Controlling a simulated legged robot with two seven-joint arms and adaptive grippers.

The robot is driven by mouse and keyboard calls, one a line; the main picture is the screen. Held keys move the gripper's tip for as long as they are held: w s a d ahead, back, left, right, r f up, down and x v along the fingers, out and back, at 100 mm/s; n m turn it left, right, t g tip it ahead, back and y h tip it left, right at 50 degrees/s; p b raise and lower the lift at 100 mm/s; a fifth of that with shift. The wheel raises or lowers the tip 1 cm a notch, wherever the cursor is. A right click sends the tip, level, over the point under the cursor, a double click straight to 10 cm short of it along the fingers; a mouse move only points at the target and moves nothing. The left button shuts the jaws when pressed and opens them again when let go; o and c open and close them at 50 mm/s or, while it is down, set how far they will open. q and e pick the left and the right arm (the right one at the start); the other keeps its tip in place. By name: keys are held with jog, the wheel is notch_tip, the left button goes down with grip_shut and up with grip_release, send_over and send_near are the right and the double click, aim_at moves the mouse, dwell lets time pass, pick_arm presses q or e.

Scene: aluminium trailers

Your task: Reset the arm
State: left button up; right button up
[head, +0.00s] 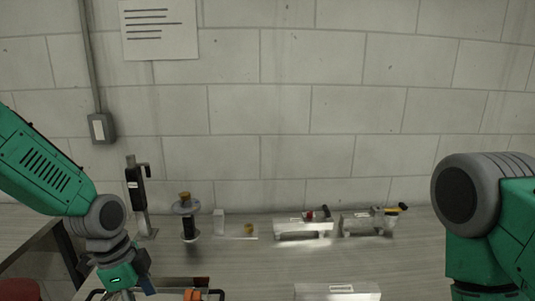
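My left arm (45,165) is green with a grey joint and comes in from the left. Its wrist end points down over the near left of the table, and the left gripper (128,294) is cut off by the bottom edge, so its fingers cannot be made out. My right arm (510,225) stands at the right edge, bent at a large grey joint. Its lower part leaves the picture, and the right gripper is not in view. I see nothing held in either gripper.
Along the table's (330,260) back stand a black upright device (137,190), a dark stand with a brown top (187,215) and two aluminium trailers (303,229) (367,224). Another metal piece (338,292) and orange items (192,295) lie at the front. The middle is clear.

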pick_arm(q)
jog(key=s+d+f+n, duration=0.2)
jog(key=s+f+n, duration=0.5)
jog(key=s+f, duration=0.55)
jog(key=s+a+f+n+y, duration=0.1)
jog(key=s+a+f+n, duration=0.3)
jog(key=s, duration=0.3)
jog(key=s+a+f+n+y, duration=0.1)
jog(key=s+a+f+n, duration=0.1)
jog(key=s+f+n, duration=0.45)
notch_tip(320, 180, down, 13)
jog(key=w+d+m+b, duration=0.1)
jog(key=m+b, duration=0.1)
jog(key=b, duration=1.4)
pick_arm(e)
notch_tip(320, 180, down, 16)
jog(key=shift+w+d+f, duration=0.15)
jog(key=shift+w+d, duration=0.1)
